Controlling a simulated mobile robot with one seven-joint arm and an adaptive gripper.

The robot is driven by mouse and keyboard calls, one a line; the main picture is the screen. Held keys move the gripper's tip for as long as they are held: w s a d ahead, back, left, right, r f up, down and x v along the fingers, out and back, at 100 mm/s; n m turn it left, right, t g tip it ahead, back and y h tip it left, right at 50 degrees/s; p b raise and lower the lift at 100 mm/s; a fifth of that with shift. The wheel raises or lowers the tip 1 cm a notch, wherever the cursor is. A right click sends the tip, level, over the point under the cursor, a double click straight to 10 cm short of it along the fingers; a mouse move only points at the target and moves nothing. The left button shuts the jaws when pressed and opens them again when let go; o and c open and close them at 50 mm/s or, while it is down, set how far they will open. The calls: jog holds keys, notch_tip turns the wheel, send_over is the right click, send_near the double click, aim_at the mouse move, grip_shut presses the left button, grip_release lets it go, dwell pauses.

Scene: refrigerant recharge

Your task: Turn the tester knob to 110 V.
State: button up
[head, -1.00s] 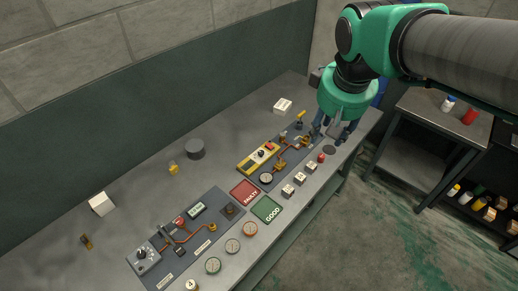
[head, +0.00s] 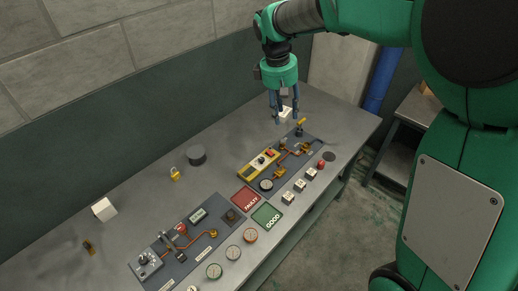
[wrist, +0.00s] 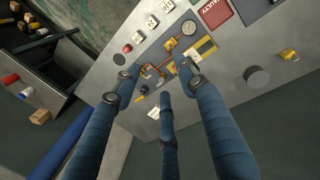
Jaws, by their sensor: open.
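A grey box with a dark dial knob (head: 143,258) stands at the left end of the near-left board in the head view; its markings are too small to read. A yellow device with a small black knob and a red part (head: 260,162) lies on the farther board; it also shows in the wrist view (wrist: 206,47). I cannot tell from labels which one is the tester. My gripper (head: 284,117) hangs fingers down above the back of the bench, near the farther board. Its blue fingers (wrist: 158,77) are spread, with nothing between them.
The red FAULTY pad (head: 246,198) and green GOOD pad (head: 267,215) lie between the boards. Round gauges (head: 234,252) and white blocks (head: 300,185) line the front edge. A grey cylinder (head: 196,154) and yellow padlock (head: 175,174) stand behind. The back-left bench is mostly clear.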

jog(key=w+a+f+n+g+h+p, duration=0.1)
jog(key=w+a+f+n, duration=0.2)
jog(key=w+a+f, duration=0.45)
jog(key=n+g+h+p, duration=0.1)
jog(key=n+h, duration=0.1)
jog(key=n, duration=0.1)
send_near(261, 159)
jog(key=s+d+v, duration=0.1)
jog(key=v, duration=0.5)
jog(key=shift+w+a, duration=0.15)
jog(key=shift+w, duration=0.55)
jog(key=shift+f, duration=0.15)
jog(key=shift+y, duration=0.3)
jog(key=x, duration=1.3)
jog(key=shift+s+d+f+b, duration=0.2)
jog(key=shift+f+b, duration=0.1)
grip_shut()
